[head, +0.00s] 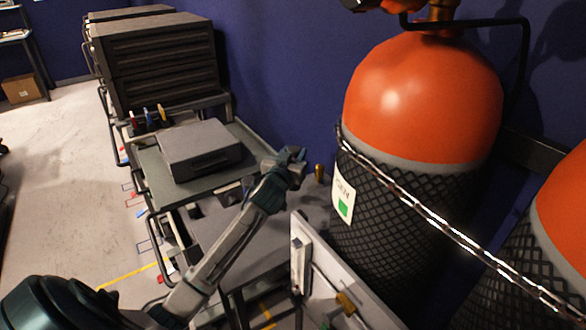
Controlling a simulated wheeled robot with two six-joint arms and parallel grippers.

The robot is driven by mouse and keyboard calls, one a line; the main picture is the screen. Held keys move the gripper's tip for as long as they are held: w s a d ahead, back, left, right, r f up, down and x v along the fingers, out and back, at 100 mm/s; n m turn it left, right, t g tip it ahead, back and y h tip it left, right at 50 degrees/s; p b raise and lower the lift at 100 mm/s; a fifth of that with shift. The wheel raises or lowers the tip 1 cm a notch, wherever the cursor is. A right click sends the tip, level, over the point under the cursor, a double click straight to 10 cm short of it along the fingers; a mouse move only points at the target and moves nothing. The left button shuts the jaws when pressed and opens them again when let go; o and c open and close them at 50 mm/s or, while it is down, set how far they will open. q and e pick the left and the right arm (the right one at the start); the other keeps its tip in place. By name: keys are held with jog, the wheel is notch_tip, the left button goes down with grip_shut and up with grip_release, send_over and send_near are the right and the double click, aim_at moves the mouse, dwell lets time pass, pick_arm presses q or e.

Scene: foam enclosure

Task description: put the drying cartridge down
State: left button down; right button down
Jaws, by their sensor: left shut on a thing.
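My left arm reaches up from the bottom left, and its gripper (293,160) is over the far right end of the cart, near the gas cylinder. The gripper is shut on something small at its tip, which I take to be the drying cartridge. The fingers hide most of it, so its shape and any contact below cannot be told. A small brass-coloured cylinder (320,173) shows upright just right of the gripper, with a narrow gap between them in the picture. My right gripper is out of view.
A large orange gas cylinder (425,95) in black netting stands close right, behind a chain (420,210). A grey box (199,150) sits on the green cart top (160,190). Dark stacked equipment (160,60) stands behind. A pale panel (345,285) rises at the lower middle.

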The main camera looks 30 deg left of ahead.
pick_arm(q)
jog(key=shift+f, duration=1.85)
jog(key=c, duration=0.9)
grip_release()
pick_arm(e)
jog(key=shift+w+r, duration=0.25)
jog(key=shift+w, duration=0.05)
pick_arm(q)
jog(key=shift+s+d, duration=0.1)
jog(key=shift+s, duration=0.2)
jog(key=b+v, duration=0.2)
jog(key=v, duration=0.9)
jog(key=shift+s, duration=0.2)
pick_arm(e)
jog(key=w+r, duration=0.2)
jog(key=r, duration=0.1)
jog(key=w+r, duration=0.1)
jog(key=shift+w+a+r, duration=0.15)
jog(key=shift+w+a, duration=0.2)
pick_arm(q)
jog(key=shift+r, duration=0.1)
